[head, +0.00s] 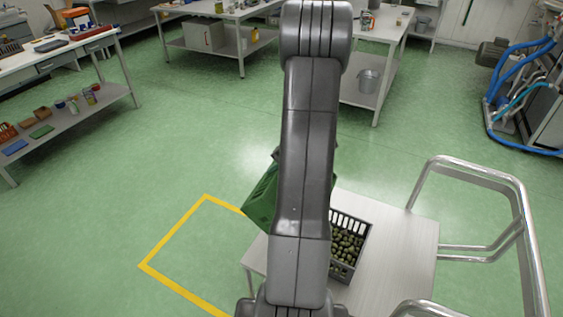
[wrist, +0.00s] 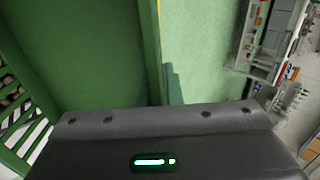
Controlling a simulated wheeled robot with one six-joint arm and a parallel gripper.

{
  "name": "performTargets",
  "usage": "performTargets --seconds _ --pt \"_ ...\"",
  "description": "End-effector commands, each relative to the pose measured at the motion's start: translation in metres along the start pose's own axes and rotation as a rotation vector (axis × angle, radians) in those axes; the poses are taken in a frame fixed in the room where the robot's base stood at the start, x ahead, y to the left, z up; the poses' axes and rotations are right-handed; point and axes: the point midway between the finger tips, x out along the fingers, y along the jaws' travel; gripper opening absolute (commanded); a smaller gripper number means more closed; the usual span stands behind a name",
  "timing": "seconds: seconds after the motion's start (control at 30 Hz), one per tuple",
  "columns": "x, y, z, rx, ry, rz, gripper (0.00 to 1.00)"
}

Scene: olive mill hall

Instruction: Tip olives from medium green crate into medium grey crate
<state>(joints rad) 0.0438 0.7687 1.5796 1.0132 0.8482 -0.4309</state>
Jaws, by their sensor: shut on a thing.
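The green crate (head: 262,203) is held tilted in the air at the left of the grey crate, partly hidden behind my arm in the head view. Its green wall (wrist: 80,50) fills the left of the wrist view, with a slotted side (wrist: 22,135) at the lower left. The grey crate (head: 362,258) stands on a small table, with many dark green olives (head: 345,246) in it. My gripper (wrist: 165,118) is shut on the green crate; in the head view my arm hides it. The green crate's inside is hidden in the head view.
The small pale table (head: 400,250) under the grey crate has bare top on its right. Bent metal rails (head: 480,250) stand right of it. A yellow floor outline (head: 172,235) lies at the left. Open green floor stretches beyond to workbenches.

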Motion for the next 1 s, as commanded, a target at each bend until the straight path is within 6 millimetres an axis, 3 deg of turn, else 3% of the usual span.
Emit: performTargets --seconds 0.17,0.5,1.0 --pt "0.018 -0.006 0.002 -0.004 -0.005 0.141 0.00" --pt "0.056 0.013 0.001 -0.007 -0.002 0.377 0.00" --pt "0.091 0.051 0.001 -0.002 -0.003 0.644 0.00"
